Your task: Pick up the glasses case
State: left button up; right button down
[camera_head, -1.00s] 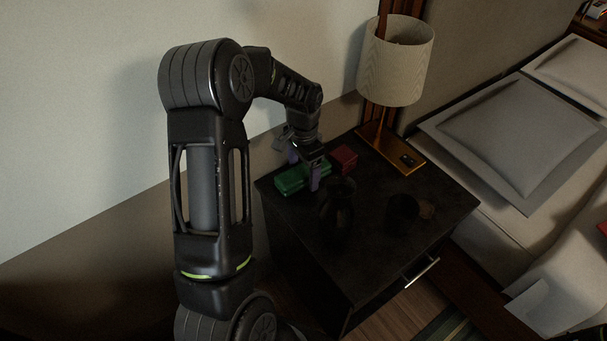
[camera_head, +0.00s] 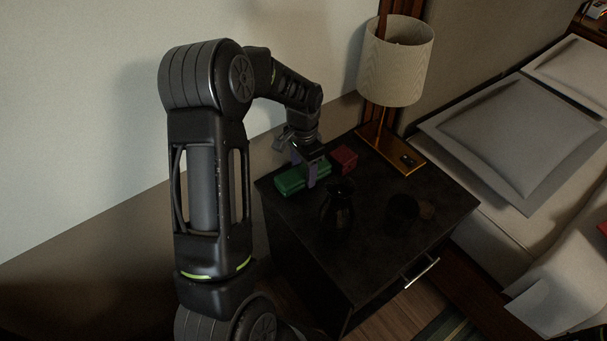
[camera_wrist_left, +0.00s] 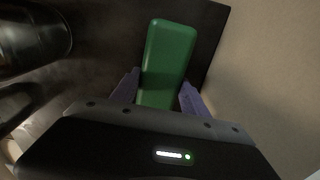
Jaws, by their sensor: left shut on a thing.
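The green glasses case (camera_head: 290,182) lies on the dark nightstand, near its back left edge by the wall. My left gripper (camera_head: 305,175) reaches down over it with its fingers on either side, shut on the case. In the left wrist view the green case (camera_wrist_left: 168,55) lies lengthwise between the two purple fingers of the left gripper (camera_wrist_left: 160,92). The near end of the case is hidden by the gripper body. My right gripper is not in view.
A dark red box (camera_head: 344,158) stands just right of the case. A dark vase (camera_head: 338,203) and a dark cup (camera_head: 402,211) stand nearer the front of the nightstand (camera_head: 362,262). A lamp (camera_head: 396,62) with a brass base stands behind. The bed is at the right.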

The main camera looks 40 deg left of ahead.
aim_at(304, 170)
pick_arm(q)
jog(key=c, duration=0.3)
notch_tip(304, 170, up, 10)
jog(key=shift+p, duration=0.6)
dwell(0.5)
